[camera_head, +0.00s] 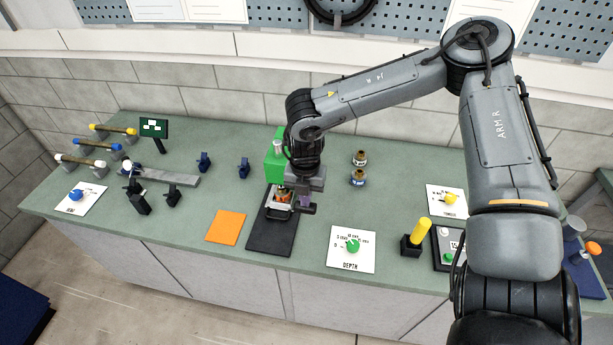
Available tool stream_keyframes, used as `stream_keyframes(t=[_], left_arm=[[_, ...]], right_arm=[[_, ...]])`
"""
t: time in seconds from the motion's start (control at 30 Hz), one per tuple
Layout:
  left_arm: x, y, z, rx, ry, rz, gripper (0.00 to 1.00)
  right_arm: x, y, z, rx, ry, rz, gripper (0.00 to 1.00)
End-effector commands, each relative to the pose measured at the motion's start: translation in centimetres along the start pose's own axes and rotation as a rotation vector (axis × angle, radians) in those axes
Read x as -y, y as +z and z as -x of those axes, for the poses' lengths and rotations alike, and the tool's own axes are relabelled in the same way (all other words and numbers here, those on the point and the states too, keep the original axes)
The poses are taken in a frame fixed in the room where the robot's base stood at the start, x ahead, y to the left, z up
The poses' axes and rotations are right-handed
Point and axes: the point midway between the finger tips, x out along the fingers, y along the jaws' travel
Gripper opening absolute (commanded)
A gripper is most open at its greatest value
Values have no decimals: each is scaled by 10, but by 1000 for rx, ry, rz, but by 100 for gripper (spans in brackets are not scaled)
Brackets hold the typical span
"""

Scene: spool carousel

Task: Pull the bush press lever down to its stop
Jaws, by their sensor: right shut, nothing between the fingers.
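The green bush press (274,170) stands on a black base plate (270,238) near the middle of the bench. My right gripper (303,200) points down at the front of the press, shut with nothing held. A short dark bar (308,210), which may be the end of the press lever, shows just below its fingertips. I cannot tell whether they touch. My right wrist hides the right side of the press and most of the lever, so the lever's angle is unclear. My left gripper is not in view.
An orange mat (226,227) lies left of the base plate. The white DEPTH card with a green knob (353,245) is to the right. Two small brass-coloured parts (359,167) stand behind it. A yellow-handled lever (417,236) stands further right. Clear bench lies between these.

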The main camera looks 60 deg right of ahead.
Motion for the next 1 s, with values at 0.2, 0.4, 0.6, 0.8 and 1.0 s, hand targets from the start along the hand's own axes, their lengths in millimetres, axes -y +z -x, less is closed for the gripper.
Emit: stream_keyframes(t=[0.2,0.4,0.6,0.8,1.0], left_arm=[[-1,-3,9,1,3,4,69],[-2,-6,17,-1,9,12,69],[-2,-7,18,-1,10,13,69],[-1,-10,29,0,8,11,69],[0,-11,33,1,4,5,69]], right_arm=[[0,2,14,1,1,0,0],[0,4,27,0,1,1,0],[0,5,31,0,1,1,0],[0,10,47,0,0,0,0],[0,13,55,1,0,-1,0]])
